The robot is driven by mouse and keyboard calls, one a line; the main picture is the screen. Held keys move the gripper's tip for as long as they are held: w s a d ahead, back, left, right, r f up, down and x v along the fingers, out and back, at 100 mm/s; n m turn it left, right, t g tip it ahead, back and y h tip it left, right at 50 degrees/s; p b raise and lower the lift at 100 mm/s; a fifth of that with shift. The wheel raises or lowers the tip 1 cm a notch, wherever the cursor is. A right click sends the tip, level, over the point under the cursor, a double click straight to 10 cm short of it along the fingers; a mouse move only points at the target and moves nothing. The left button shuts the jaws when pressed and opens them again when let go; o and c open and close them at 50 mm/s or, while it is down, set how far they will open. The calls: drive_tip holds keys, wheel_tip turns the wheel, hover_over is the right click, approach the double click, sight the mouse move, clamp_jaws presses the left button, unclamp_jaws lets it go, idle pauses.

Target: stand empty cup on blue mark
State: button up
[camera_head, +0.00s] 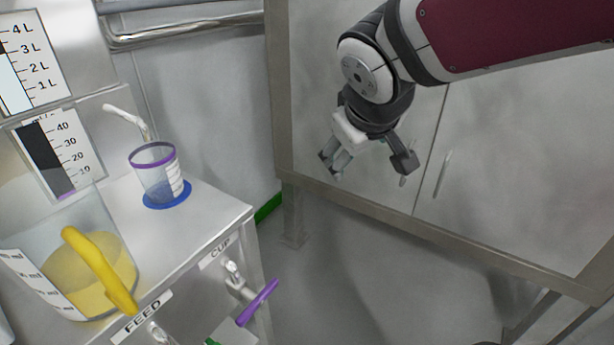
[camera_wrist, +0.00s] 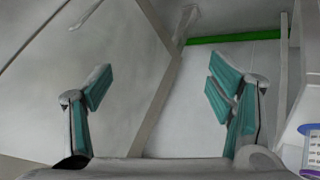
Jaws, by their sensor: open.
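The clear cup (camera_head: 155,180), with a purple band near its rim and a white scale label, stands upright on the round blue mark (camera_head: 153,205) at the shelf's right part. It looks empty. My gripper (camera_head: 368,166) is open and empty, in the air well to the right of the cup, in front of the cabinet. In the wrist view the open fingers (camera_wrist: 160,92) have nothing between them. A purple-edged piece, probably the cup, shows at the lower right edge of that view (camera_wrist: 312,152).
A jug of yellow material with a yellow handle (camera_head: 100,270) stands left on the shelf (camera_head: 215,215). A bent spout (camera_head: 125,118) hangs over the cup. A purple valve lever (camera_head: 258,302) sticks out below the CUP label. Cabinet doors (camera_head: 480,170) stand behind my gripper.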

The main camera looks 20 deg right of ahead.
drive_tip(key=s+a+f+g+y, duration=0.1)
drive_tip(key=s+a+g, duration=0.1)
drive_tip(key=s, duration=0.6)
drive_tip(key=s+a+f+m+g+y, duration=0.1)
drive_tip(key=s+a+g, duration=0.1)
drive_tip(key=s, duration=0.6)
drive_tip(key=s+a+f+g+y, duration=0.1)
drive_tip(key=s+a+g, duration=0.1)
drive_tip(key=s, duration=0.6)
drive_tip(key=shift+a+f+m+g+y, duration=0.3)
drive_tip(key=shift+a+f+m, duration=0.1)
drive_tip(key=shift+a, duration=0.45)
